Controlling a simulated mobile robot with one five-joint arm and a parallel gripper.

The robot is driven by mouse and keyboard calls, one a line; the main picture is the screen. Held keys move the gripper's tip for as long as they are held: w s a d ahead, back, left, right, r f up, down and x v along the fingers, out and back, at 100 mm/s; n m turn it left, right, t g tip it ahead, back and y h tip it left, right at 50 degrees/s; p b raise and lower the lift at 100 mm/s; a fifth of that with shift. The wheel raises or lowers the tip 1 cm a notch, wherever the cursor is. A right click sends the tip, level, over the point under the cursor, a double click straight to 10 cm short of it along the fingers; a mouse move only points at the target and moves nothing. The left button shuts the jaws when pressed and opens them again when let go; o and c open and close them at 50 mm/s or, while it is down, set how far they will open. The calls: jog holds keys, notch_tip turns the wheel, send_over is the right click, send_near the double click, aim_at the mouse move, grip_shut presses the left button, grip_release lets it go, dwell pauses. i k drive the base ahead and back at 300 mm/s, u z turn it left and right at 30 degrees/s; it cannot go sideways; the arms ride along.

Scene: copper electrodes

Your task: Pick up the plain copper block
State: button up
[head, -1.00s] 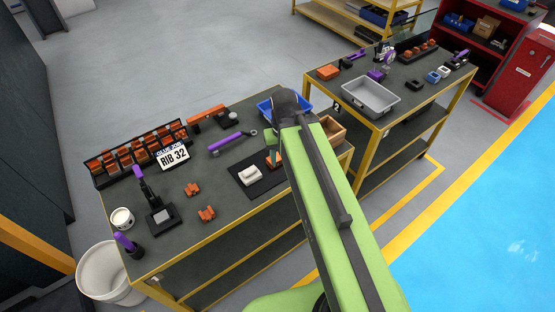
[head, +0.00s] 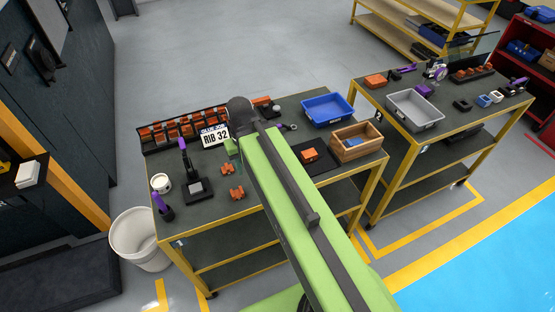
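Several copper pieces are in view, and I cannot tell for certain which is the plain block. An orange copper block (head: 309,155) lies on the dark mat, just right of my arm. Two notched copper pieces (head: 237,193) (head: 226,168) lie on the near table, left of my arm. Another copper block (head: 375,81) sits at the left end of the far table. My green arm reaches over the near table. A small green part of my gripper (head: 232,148) shows left of the arm; its fingers are hidden, and nothing held is visible.
A rack of copper pieces (head: 160,134) with a RIB 32 plate (head: 214,135) stands at the back left. A blue bin (head: 327,109) and wooden crate (head: 347,155) stand at the right. A black stand (head: 199,187) and white cup (head: 161,183) are front left.

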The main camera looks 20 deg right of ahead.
aim_at(310, 155)
jog(key=u, duration=1.1)
jog(key=k, duration=0.15)
jog(key=u, duration=2)
jog(key=k, duration=0.75)
jog(key=z, duration=0.8)
